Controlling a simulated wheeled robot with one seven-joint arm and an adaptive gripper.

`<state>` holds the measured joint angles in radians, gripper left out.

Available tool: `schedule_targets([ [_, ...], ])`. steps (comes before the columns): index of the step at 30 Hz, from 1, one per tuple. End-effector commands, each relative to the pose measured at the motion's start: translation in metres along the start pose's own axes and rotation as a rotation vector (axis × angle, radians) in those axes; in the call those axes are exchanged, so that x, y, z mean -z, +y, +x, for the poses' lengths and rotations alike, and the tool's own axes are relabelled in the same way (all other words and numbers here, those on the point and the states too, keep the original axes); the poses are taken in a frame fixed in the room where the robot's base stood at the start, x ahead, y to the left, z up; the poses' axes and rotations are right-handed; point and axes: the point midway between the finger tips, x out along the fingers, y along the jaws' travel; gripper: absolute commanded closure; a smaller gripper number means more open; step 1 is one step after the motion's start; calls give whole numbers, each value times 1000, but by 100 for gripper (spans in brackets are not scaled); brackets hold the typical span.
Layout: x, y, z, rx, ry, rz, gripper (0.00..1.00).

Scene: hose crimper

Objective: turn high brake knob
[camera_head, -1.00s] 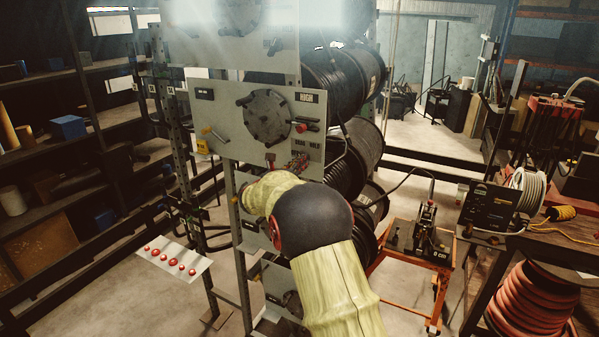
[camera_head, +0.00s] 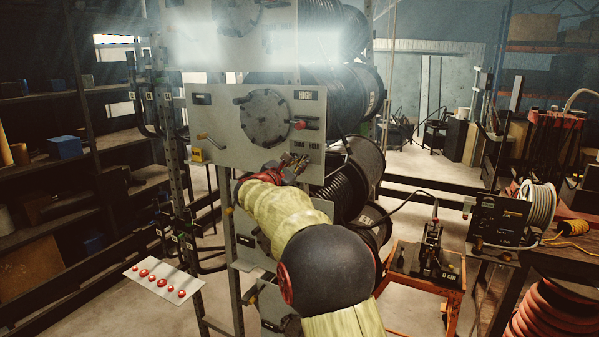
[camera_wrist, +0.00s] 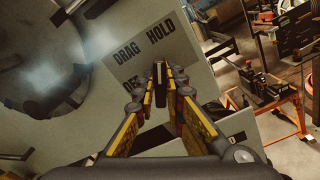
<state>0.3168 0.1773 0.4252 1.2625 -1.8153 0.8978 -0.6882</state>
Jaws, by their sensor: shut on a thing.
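The panel marked HIGH (camera_head: 215,150) stands in the middle of the head view, with a round dark hub plate and a red-tipped handle (camera_head: 299,125) at its right. DRAG and HOLD lettering is near its lower right; it also shows in the wrist view, with a third label partly covered. My gripper (camera_head: 293,165) is at the panel's lower right, just below the lettering. In the wrist view my gripper (camera_wrist: 160,72) has its fingers converged on the narrow dark brake knob (camera_wrist: 160,88), which is mostly hidden between them. The knob's exact angle is hard to tell.
Hose reels (camera_head: 345,95) stand behind the panels. A small yellow-based crank (camera_head: 205,150) is at the panel's left. An orange cart (camera_head: 425,275) with a machine stands right of my arm. A white plate with red knobs (camera_head: 160,281) is low at the left.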

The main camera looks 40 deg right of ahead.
Motion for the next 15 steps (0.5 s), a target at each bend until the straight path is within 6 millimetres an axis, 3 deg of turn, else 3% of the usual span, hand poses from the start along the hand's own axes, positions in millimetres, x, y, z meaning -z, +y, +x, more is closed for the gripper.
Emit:
schedule_targets([
  [15,0,0,0,1,1,38,100],
])
